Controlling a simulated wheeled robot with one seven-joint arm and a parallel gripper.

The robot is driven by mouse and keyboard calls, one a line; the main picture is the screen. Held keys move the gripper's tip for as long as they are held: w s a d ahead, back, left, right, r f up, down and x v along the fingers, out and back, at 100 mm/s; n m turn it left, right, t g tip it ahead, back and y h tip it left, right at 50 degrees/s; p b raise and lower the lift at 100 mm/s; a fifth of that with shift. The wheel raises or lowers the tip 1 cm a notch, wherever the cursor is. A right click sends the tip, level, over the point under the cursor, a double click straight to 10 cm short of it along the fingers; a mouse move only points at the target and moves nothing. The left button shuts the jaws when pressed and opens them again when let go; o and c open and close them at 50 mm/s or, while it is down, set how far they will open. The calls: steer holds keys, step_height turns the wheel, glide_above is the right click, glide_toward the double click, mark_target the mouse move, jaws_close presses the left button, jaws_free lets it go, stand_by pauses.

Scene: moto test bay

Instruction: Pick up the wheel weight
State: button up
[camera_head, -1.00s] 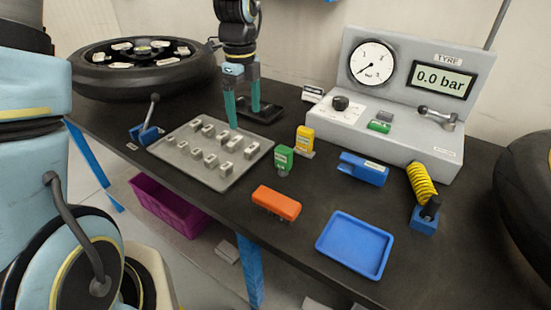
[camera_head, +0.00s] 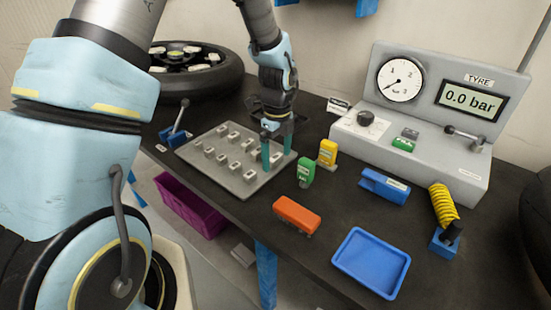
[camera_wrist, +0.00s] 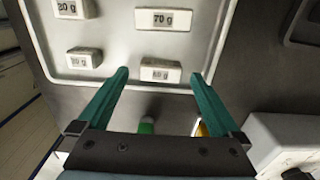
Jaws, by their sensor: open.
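Several small pale wheel weights with gram labels stand in two rows on a grey metal tray (camera_head: 256,187). In the wrist view my gripper (camera_wrist: 160,77) is open. One weight (camera_wrist: 160,70) lies between and just beyond its teal fingertips; its label is blurred, perhaps 60 g or 80 g. Behind it is a 70 g weight (camera_wrist: 164,19); a 20 g weight (camera_wrist: 73,8) and one with an unclear label (camera_wrist: 84,58) are to the left. In the head view my gripper (camera_head: 277,158) points down over the tray's right end, and its fingers hide part of that end.
A green block (camera_head: 306,171) and a yellow block (camera_head: 327,152) stand just right of the tray. An orange block (camera_head: 297,214), a blue tray (camera_head: 369,262) and a gauge console (camera_head: 408,150) are further right. A tyre (camera_head: 195,86) lies behind; a blue lever clamp (camera_head: 178,138) is left.

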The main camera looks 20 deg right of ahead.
steer(key=c, duration=1.5)
